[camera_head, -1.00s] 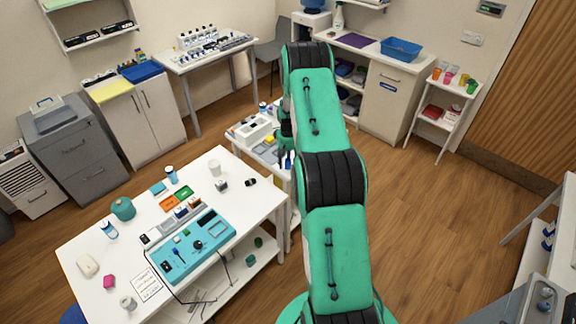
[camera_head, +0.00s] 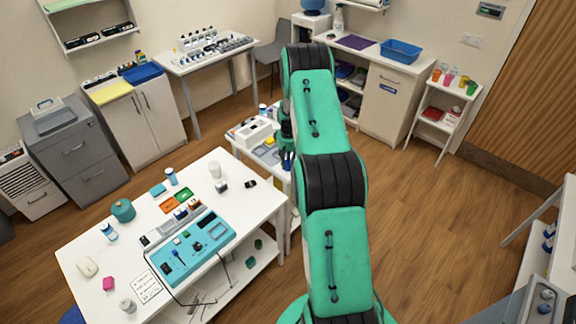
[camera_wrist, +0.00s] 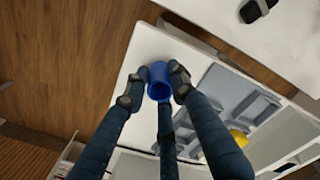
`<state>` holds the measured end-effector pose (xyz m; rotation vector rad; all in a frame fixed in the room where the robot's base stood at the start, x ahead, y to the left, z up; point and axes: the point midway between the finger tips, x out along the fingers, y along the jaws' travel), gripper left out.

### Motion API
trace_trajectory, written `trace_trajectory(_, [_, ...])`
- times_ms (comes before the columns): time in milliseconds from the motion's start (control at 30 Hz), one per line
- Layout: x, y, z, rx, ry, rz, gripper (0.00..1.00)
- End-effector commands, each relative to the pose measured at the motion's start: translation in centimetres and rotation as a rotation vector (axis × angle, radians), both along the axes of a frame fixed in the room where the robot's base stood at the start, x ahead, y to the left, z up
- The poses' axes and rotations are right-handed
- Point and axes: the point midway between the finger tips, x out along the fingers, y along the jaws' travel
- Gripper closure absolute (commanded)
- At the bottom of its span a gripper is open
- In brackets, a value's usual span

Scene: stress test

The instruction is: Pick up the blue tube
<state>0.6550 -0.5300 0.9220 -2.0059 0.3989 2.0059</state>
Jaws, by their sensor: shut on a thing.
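The blue tube (camera_wrist: 159,91) shows in the wrist view as a round, open-ended blue cylinder between my fingertips. My gripper (camera_wrist: 158,84) is shut on it, with dark fingers on its left and right sides and a third finger below. A white surface lies behind the tube, and I cannot tell whether the tube touches it.
The small white table carries a grey tray (camera_wrist: 235,95) with a yellow item (camera_wrist: 239,138) in it. A larger white table (camera_head: 235,170) with a teal board (camera_head: 190,249) stands to the left. Wooden floor (camera_head: 440,210) is clear on the right.

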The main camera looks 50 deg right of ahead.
Motion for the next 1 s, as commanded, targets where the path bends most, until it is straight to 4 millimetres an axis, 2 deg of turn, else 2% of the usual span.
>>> trace_trajectory(233, [0.0, 0.0, 1.5, 0.0, 0.0, 0.0, 0.93])
trace_trajectory(400, [-0.1, 0.1, 3.5, 0.0, 0.0, 0.0, 0.93])
trace_trajectory(1000, [-7.9, 6.4, 4.3, 0.0, 0.001, 0.0, 0.93])
